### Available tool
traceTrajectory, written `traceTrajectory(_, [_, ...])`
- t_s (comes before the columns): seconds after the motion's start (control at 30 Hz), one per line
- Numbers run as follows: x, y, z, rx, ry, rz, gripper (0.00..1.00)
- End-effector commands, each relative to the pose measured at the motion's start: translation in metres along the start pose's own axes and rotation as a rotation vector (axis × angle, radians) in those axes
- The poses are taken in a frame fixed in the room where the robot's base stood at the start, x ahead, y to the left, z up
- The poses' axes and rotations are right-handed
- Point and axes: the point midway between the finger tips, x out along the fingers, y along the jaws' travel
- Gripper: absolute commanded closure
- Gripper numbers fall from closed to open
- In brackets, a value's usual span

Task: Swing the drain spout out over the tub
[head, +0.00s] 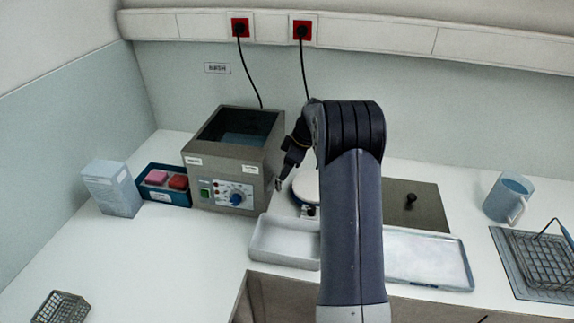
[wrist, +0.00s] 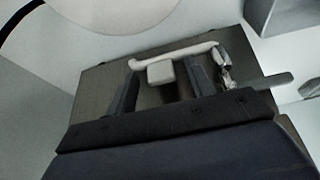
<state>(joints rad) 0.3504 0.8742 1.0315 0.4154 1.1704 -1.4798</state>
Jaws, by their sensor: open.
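The grey box-shaped bath (head: 222,177) with a control panel stands left of my arm. In the wrist view, the pale drain spout (wrist: 190,51) runs along its grey side wall, with a metal fitting (wrist: 224,70) at its right end. A pale block (wrist: 160,72) sits by the spout, between my fingers. My gripper (wrist: 160,88) is open, with one finger on each side of the block; contact cannot be told. In the head view, my gripper (head: 282,178) is at the bath's right side. The white tub (head: 272,257) lies in front of the bath, partly hidden by my arm.
A round white-topped device (head: 306,189) stands behind the tub, partly behind my arm. A flat white tray (head: 430,262) lies right of my arm. A box (head: 112,187) and a blue holder (head: 150,193) stand left of the bath. A jug (head: 508,197) is far right.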

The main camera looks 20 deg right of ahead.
Motion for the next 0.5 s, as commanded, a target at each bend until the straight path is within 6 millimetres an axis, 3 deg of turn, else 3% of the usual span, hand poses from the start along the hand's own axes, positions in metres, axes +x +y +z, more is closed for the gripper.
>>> traceTrajectory(0.27, [0.0017,0.0000,-0.0001,0.000,0.000,0.001,0.49])
traceTrajectory(0.5, [0.0014,0.0000,-0.0002,0.000,0.000,0.001,0.69])
